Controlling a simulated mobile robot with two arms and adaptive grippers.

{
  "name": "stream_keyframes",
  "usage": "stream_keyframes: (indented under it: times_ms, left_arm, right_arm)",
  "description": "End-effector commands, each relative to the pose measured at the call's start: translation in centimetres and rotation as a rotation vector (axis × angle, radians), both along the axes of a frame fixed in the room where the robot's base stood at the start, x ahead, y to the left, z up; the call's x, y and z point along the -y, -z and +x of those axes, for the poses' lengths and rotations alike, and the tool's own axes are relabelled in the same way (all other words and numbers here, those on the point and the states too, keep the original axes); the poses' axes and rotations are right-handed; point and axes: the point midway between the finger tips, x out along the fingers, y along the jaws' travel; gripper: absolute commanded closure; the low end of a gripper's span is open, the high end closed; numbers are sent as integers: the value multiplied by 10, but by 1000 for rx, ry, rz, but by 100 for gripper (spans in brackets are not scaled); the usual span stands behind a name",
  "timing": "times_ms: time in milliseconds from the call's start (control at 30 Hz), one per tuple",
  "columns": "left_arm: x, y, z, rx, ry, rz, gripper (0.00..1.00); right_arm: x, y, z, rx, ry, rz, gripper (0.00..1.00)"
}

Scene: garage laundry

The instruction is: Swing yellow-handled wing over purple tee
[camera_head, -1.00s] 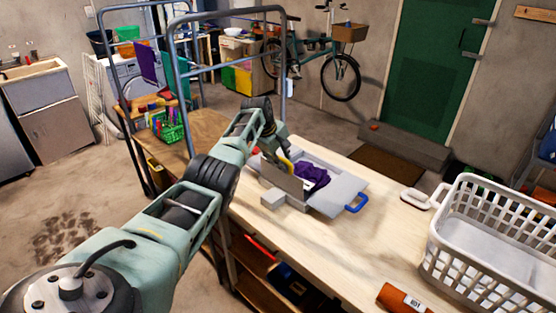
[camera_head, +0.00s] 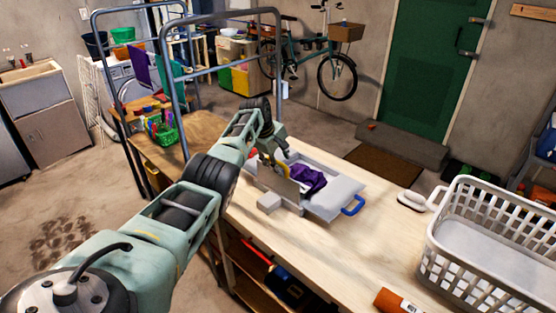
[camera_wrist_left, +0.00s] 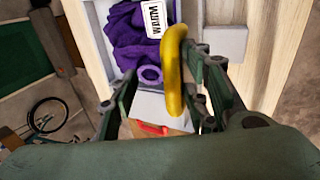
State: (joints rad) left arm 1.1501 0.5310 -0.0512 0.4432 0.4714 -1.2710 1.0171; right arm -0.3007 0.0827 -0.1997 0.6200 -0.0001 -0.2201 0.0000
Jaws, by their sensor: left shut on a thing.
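A grey folding board (camera_head: 333,163) lies on the wooden table with the crumpled purple tee (camera_head: 307,180) on it. My left gripper (camera_head: 277,163) is shut on the yellow handle (camera_wrist_left: 173,70) of a wing. That wing (camera_head: 281,186) stands tilted up at the board's near left side, beside the tee and not over it. The blue-handled wing (camera_head: 335,199) lies flat at the right. A red handle (camera_wrist_left: 150,128) shows beyond the fingers. My right gripper is out of view.
A small grey block (camera_head: 269,203) sits at the board's near side. An iron-like white item (camera_head: 411,201) and a white laundry basket (camera_head: 490,240) stand to the right. An orange roll (camera_head: 395,300) lies at the front. Table between is clear.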

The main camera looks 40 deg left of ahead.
Motion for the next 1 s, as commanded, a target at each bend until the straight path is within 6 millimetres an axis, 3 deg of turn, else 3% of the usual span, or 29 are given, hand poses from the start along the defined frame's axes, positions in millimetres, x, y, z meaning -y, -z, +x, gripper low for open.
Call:
stream_keyframes:
  times_ms: [33,100,500,767,1000]
  left_arm:
    - [2,-25,12,46,0,-7,68]
    - [1,-32,13,48,0,-7,68]
    - [-1,-58,15,40,-3,-4,68]
    - [-1,-72,16,32,-1,-3,68]
    - [0,-80,17,28,-1,-2,68]
  right_arm:
    - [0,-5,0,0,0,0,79]
    - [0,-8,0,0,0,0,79]
    - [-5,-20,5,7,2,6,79]
    - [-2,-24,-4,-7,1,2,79]
    - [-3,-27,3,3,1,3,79]
